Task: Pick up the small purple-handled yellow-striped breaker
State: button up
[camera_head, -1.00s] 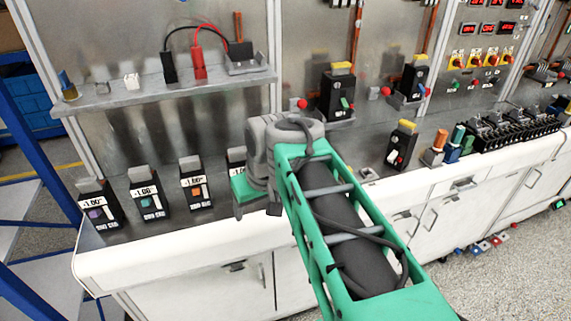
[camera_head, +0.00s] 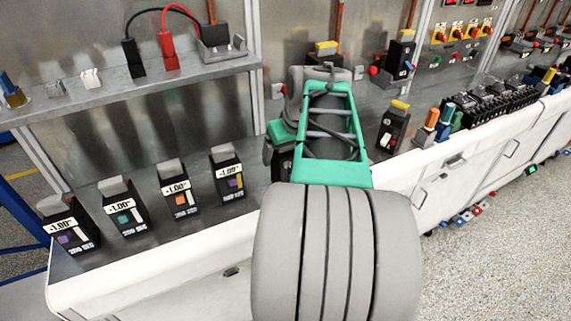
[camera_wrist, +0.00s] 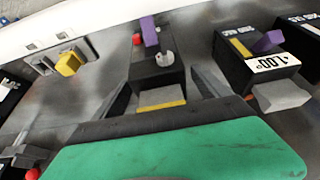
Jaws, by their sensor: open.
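In the wrist view, a small black breaker (camera_wrist: 157,75) stands on the grey worktop, with a purple handle (camera_wrist: 150,32) and a yellow stripe (camera_wrist: 162,107) on a grey block. My gripper (camera_wrist: 162,86) is open, its dark fingers on either side of the breaker with nothing clamped. Whether a finger touches it I cannot tell. In the head view my arm hides the breaker and the gripper tips.
A black unit with a "1.00" label and purple handle (camera_wrist: 265,60) stands close on the right in the wrist view. A yellow-topped part (camera_wrist: 68,63) is on the left. In the head view, labelled units (camera_head: 174,190) line the left worktop, below a shelf (camera_head: 130,85).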

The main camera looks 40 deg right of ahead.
jog(key=shift+x, duration=1.2)
jog(key=shift+c, duration=0.5)
jog(key=shift+r, duration=0.15)
grip_shut()
